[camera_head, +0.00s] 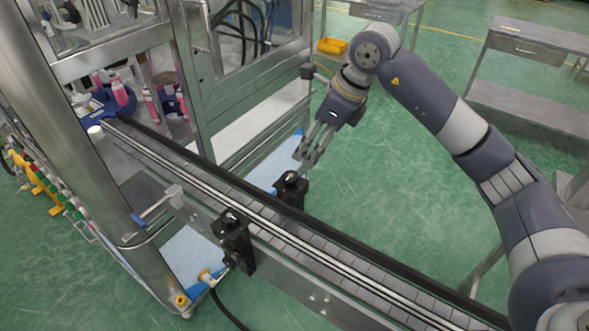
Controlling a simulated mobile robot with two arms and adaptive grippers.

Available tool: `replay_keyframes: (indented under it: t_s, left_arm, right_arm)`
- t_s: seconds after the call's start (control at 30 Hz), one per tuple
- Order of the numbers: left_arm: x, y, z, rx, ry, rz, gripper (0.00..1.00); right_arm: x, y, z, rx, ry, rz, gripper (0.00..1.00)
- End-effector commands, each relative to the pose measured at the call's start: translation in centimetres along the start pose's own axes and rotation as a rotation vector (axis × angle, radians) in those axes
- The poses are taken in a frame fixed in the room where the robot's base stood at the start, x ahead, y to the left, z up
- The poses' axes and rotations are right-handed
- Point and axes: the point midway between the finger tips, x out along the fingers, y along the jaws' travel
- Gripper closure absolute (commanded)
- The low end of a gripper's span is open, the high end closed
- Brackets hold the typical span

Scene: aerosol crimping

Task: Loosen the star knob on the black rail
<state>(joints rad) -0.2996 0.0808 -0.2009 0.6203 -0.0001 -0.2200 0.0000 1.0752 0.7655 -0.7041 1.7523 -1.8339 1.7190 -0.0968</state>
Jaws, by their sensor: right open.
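The black rail (375,250) runs diagonally along the far side of the conveyor. A black bracket (291,190) with a dark knob-like top stands at this rail, near the middle of the picture. A second black bracket (236,242) with a similar top sits on the near side of the conveyor. The star shape of a knob is too small to make out on either. My left gripper is out of view.
The conveyor belt (330,248) crosses the picture below my right arm. A steel machine cabinet (240,90) stands at the back left, with pink bottles (120,92) inside its frame. A grey table (530,98) stands at the back right. Green floor is open beyond the conveyor.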

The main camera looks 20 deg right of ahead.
Motion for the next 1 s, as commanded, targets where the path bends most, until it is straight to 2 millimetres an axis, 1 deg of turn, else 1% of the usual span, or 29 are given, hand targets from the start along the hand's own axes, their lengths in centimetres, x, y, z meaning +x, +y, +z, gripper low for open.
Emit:
replay_keyframes:
  t_s: [0.17,0.3,0.5,0.6,0.7,0.97,1.0]
  left_arm:
    - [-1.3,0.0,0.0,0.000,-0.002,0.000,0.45]
    - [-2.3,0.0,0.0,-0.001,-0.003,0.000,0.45]
    - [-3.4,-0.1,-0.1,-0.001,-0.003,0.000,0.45]
    - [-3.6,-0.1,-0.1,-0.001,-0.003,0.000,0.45]
    - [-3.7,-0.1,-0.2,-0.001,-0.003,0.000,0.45]
    - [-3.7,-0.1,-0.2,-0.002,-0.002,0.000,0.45]
    - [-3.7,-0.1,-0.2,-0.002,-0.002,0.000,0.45]
  right_arm:
    - [2.6,0.2,0.0,0.001,0.004,0.008,0.45]
    - [5.3,0.3,0.1,0.001,0.003,0.009,0.45]
    - [8.6,0.2,0.1,0.001,0.000,0.007,0.45]
    - [9.6,0.2,0.1,0.001,-0.001,0.007,0.45]
    - [10.2,0.2,0.0,0.000,-0.001,0.005,0.45]
    - [10.4,0.2,0.0,-0.001,-0.002,0.005,0.45]
    - [10.4,0.2,0.0,-0.001,-0.002,0.005,0.50]
